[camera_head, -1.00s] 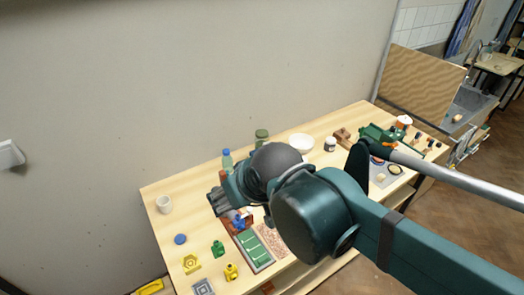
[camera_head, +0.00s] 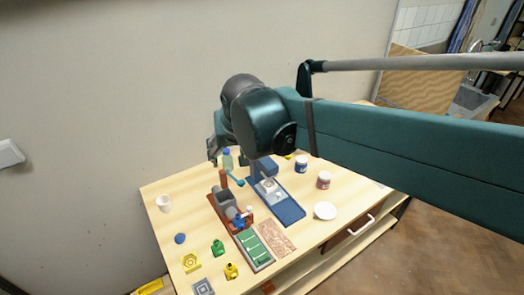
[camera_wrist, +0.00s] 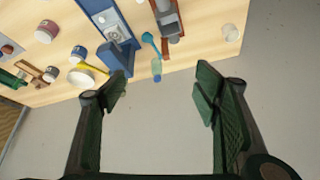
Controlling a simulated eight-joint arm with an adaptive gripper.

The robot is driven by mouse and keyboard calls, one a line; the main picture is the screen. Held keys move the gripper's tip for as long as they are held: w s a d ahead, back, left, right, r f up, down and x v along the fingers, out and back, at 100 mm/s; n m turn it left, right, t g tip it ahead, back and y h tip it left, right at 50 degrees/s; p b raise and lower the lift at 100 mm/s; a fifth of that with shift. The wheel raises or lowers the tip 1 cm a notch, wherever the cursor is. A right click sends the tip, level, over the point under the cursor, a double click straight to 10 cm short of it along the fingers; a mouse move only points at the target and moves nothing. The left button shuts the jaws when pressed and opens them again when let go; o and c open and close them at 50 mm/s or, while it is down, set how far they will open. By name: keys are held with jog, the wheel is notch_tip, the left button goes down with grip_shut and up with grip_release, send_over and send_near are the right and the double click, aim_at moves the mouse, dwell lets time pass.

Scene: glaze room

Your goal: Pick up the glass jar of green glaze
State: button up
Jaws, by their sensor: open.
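My gripper (camera_wrist: 163,88) is open and empty, with its two fingers spread wide in the wrist view. It also shows in the head view (camera_head: 213,149), in front of the wall near the table's back edge. I cannot make out the glass jar of green glaze in either view now; an olive-green jar stood right of the blue-capped bottle in the earlier head view, and my arm now covers that spot. The blue-capped bottle (camera_head: 227,160) stands at the back edge. In the wrist view the bottle (camera_wrist: 157,71) appears between and beyond the fingers.
A blue press-like device (camera_head: 263,170), a red-brown device (camera_head: 226,200) and a white cup (camera_head: 164,203) stand on the table. Two labelled jars, one blue-and-white (camera_head: 301,164) and one reddish (camera_head: 323,180), stand right of the blue device. The wall is close behind the table.

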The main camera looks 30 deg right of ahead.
jog(key=w+d+f+m+g+h, duration=0.1)
jog(key=w+d+f+m, duration=0.25)
jog(key=w+d, duration=0.5)
jog(key=w+d+f+m+g+h, duration=0.15)
jog(key=w+d+f+m, duration=0.35)
jog(key=w, duration=0.7)
jog(key=w+d+f+m+g, duration=0.1)
jog(key=w+d+f, duration=0.3)
jog(key=d+f, duration=0.1)
jog(key=w+d+f+m+g, duration=0.1)
jog(key=w+d+f+m, duration=0.1)
jog(key=w+d+f, duration=0.2)
jog(key=w+d+f+m+g, duration=0.1)
jog(key=w+d+f+m, duration=0.1)
jog(key=w+d+f, duration=0.2)
jog(key=shift+d+f+h+b, duration=0.15)
jog(key=shift+d+f, duration=0.35)
jog(key=shift+d, duration=0.35)
jog(key=shift+d+f+h+b, duration=0.15)
jog(key=shift+d+f, duration=0.35)
jog(key=shift+d, duration=0.35)
jog(key=shift+w+d+f, duration=0.1)
jog(key=shift+d+f, duration=0.2)
jog(key=shift+f, duration=0.15)
jog(key=shift+x, duration=1.3)
